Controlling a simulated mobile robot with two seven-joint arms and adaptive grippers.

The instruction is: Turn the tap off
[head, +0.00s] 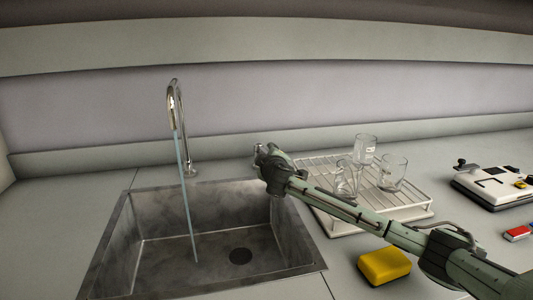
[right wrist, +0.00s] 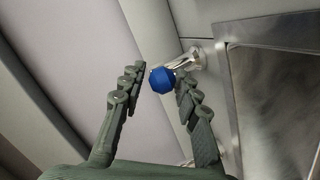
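The chrome tap (head: 177,105) has a tall curved spout behind the sink, and a thin bluish stream of water (head: 187,205) runs from it into the basin. My right gripper (head: 266,158) is at the sink's back right corner, to the right of the spout. In the right wrist view, a blue knob (right wrist: 162,78) on a chrome stem (right wrist: 188,62) shows between the tips of my right gripper (right wrist: 160,88). The fingers are apart; the right one looks close to the knob, but contact cannot be told. The knob is hidden in the head view. My left gripper is not in view.
The steel sink (head: 125,235) has a dark drain. A white wire rack (head: 395,213) with several glass vessels stands right of it, behind my right arm. A yellow sponge (head: 384,266) lies in front of the rack. A white device (head: 490,186) sits far right. The counter left of the sink is clear.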

